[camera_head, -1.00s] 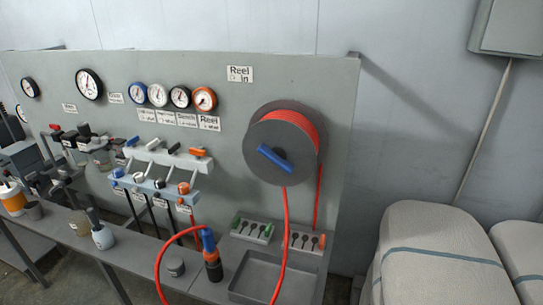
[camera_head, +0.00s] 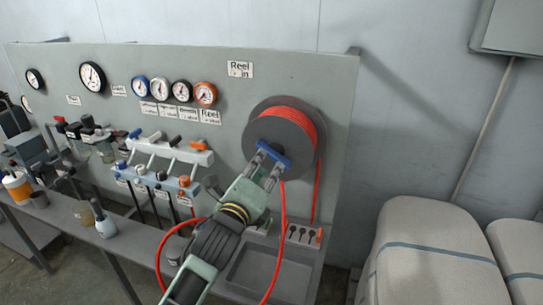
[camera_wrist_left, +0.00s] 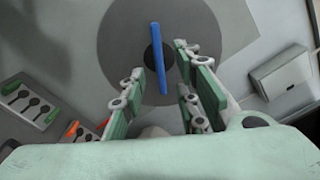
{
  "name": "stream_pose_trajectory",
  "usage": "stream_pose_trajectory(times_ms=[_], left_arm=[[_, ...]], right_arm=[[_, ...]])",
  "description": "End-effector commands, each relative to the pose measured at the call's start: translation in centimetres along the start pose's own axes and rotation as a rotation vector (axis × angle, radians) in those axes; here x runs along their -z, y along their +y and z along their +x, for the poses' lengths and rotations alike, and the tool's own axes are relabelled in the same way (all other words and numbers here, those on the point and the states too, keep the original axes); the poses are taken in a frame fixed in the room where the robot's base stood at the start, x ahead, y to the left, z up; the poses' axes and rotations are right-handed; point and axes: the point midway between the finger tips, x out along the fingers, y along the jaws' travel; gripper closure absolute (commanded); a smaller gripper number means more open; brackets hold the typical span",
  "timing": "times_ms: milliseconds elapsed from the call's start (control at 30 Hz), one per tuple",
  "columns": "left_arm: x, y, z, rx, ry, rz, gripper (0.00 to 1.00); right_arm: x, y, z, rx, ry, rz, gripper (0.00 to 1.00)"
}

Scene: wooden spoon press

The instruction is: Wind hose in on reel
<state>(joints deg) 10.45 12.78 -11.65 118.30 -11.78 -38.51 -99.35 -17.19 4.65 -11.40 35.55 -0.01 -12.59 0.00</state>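The grey reel (camera_head: 262,118) with red hose (camera_head: 296,116) wound on it is mounted on the grey panel. A blue bar handle (camera_head: 286,160) crosses its hub; it also shows in the left wrist view (camera_wrist_left: 159,50). My left gripper (camera_head: 268,165) is at the reel's face, its fingertips by the handle. In the left wrist view my left gripper (camera_wrist_left: 160,65) is open, with the handle between its fingers' lines; I cannot tell whether they touch it. Red hose hangs from the reel across the tray. My arm hides part of the hose loop. My right gripper is out of view.
Several gauges, a valve manifold (camera_head: 168,150) and bottles are at left. A shallow grey tray (camera_head: 232,272) is below the reel. Pale sacks (camera_head: 425,245) stand at right.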

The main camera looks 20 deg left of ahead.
Motion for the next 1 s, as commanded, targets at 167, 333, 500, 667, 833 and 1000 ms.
stream_pose_trajectory(times_ms=[167, 333, 500, 667, 833, 1000], left_arm=[[-0.1, -0.1, 2.9, -0.003, 0.0, -0.005, 0.71], [0.0, -0.1, 5.1, -0.002, 0.001, -0.005, 0.71], [0.1, 0.1, 6.2, -0.003, 0.002, -0.007, 0.71], [0.1, 0.1, 6.4, -0.002, 0.002, -0.006, 0.71], [0.1, 0.1, 6.3, -0.002, 0.002, -0.006, 0.74], [0.1, 0.1, 6.3, -0.003, 0.002, -0.006, 0.89]], right_arm=[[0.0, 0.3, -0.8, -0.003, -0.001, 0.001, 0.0], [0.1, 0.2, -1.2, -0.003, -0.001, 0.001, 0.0], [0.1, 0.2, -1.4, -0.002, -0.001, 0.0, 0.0], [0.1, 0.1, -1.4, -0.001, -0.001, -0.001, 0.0], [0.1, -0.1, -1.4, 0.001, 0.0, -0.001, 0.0], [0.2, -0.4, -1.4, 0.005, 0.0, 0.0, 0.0]])
